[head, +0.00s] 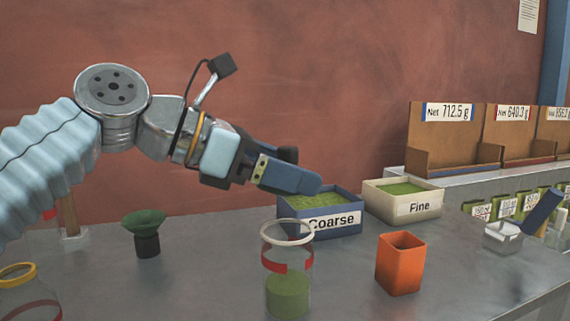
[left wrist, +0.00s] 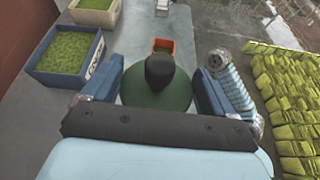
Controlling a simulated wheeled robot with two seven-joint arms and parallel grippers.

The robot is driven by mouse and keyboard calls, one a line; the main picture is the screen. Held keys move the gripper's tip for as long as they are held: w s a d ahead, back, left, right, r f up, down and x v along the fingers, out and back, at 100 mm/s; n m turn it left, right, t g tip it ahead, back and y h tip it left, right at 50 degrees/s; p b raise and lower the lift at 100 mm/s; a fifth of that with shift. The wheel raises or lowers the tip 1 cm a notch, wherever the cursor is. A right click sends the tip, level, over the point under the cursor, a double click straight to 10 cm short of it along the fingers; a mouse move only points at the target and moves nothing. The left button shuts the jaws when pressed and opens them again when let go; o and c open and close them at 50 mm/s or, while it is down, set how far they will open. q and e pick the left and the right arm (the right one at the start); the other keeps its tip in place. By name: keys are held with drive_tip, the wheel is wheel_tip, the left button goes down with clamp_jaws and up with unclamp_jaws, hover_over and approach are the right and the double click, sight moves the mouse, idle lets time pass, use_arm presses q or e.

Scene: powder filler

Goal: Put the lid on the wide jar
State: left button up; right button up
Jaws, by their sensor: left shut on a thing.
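My left gripper (head: 290,180) is above the table and points right, its blue fingers shut on a dark green disc with a black knob, which looks like the lid (left wrist: 177,97). In the head view only the black knob (head: 288,154) shows above the near finger; the disc is hidden. A clear glass jar (head: 288,262) with a pale rim, a red band and green powder stands upright below the fingertips, with a visible gap. A second glass jar (head: 22,297) with a yellow rim is cut off at the lower left. No lid shows on either jar. My right gripper is not seen.
The blue Coarse box (head: 337,226) and cream Fine box (head: 418,211) stand behind the glass jar. An orange cup (head: 400,264) is to its right. A green funnel-shaped piece on a black base (head: 147,242) stands at left. Table between is clear.

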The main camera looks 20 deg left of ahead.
use_arm(q)
wheel_tip(320, 180, down, 5)
drive_tip(key=b, duration=0.3)
drive_tip(key=shift+f, duration=0.15)
idle(0.8)
drive_tip(key=shift+f, duration=0.5)
idle(0.5)
idle(0.3)
drive_tip(key=o, duration=1)
drive_tip(key=shift+p+v, duration=0.7)
drive_tip(key=shift+v, duration=6.25)
